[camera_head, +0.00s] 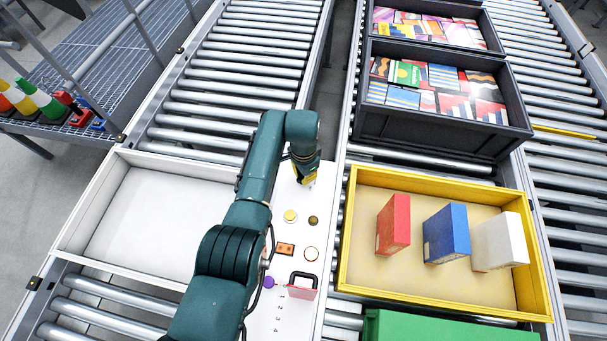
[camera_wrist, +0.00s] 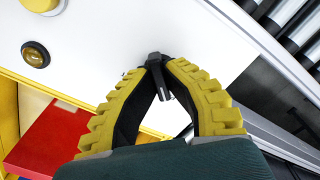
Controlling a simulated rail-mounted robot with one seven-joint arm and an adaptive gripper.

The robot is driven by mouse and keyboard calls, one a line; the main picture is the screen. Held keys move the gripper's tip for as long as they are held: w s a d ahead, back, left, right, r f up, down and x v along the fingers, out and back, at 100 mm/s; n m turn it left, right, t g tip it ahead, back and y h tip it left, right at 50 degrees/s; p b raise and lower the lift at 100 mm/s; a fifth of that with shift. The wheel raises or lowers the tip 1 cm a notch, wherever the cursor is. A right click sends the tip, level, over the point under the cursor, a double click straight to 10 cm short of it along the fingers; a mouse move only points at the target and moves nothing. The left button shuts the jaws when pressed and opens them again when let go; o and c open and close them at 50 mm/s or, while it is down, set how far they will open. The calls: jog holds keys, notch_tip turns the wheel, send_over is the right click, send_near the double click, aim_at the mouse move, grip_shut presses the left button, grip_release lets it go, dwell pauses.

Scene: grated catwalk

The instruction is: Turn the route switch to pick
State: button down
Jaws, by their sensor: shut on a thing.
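The route switch (camera_wrist: 162,88) is a small dark lever on the white panel (camera_wrist: 110,40) in the wrist view. My gripper (camera_wrist: 157,64) has yellow ribbed fingers, and their tips are closed on this lever. The lever's base is partly hidden by the fingertips. Any position labels, including pick, cannot be read. In the head view my gripper (camera_head: 307,180) is at the far part of the white panel (camera_head: 295,230), where it hides the switch.
A yellow tray (camera_head: 350,230) with red, blue and white boxes stands right. An empty white tray (camera_head: 110,215) lies left.

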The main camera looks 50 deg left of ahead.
jog(key=shift+f, duration=0.15)
jog(key=c, duration=1.1)
grip_release()
jog(key=shift+r, duration=0.2)
jog(key=shift+r, duration=0.35)
notch_tip(320, 180, up, 11)
jog(key=shift+r, duration=0.1)
